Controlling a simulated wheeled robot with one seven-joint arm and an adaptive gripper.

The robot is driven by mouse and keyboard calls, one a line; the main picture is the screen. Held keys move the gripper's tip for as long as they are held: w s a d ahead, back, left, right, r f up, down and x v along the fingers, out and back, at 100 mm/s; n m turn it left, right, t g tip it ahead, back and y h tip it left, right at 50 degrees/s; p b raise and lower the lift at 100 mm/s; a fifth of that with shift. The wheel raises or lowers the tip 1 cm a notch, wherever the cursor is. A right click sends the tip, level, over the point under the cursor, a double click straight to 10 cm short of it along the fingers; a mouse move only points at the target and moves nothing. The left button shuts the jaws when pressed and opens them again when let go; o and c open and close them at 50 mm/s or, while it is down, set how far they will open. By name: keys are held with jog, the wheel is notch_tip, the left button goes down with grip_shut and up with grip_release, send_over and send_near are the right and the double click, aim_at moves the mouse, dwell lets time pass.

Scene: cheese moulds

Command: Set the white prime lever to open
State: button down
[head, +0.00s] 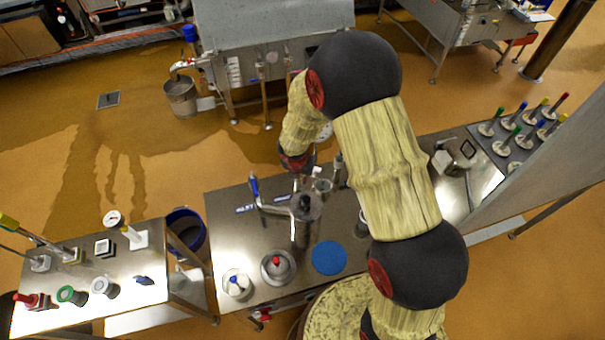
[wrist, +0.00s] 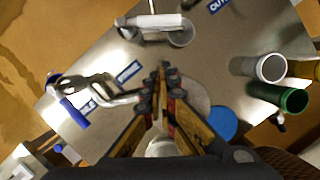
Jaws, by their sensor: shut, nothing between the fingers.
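The white lever (wrist: 153,20) shows near the top of the wrist view as a pale bar on a metal fitting, lying roughly across the picture. My gripper (wrist: 163,72) is shut and empty, with its fingertips pointing toward the bench and apart from the lever in the picture. In the head view my arm's end hangs over the middle of the steel bench (head: 228,222), and the fingers are hard to make out there. I cannot tell the lever's setting from these views.
A blue-handled lever (head: 254,188) stands left of the pump (head: 306,207); its blue handle (wrist: 73,112) also shows in the wrist view. A blue disc (head: 329,258) and a red-knobbed round part (head: 277,266) lie toward the front. A green cylinder (wrist: 280,96) is at right.

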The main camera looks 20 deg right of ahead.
jog(key=w+d+f, duration=0.3)
jog(key=w+f, duration=0.1)
jog(key=f, duration=0.1)
jog(key=shift+w+f, duration=0.15)
jog(key=shift+f, duration=0.05)
jog(key=shift+d, duration=0.1)
dwell(0.4)
jog(key=shift+d+n+p, duration=0.25)
jog(key=shift+n+p, duration=0.15)
jog(key=shift+p, duration=0.2)
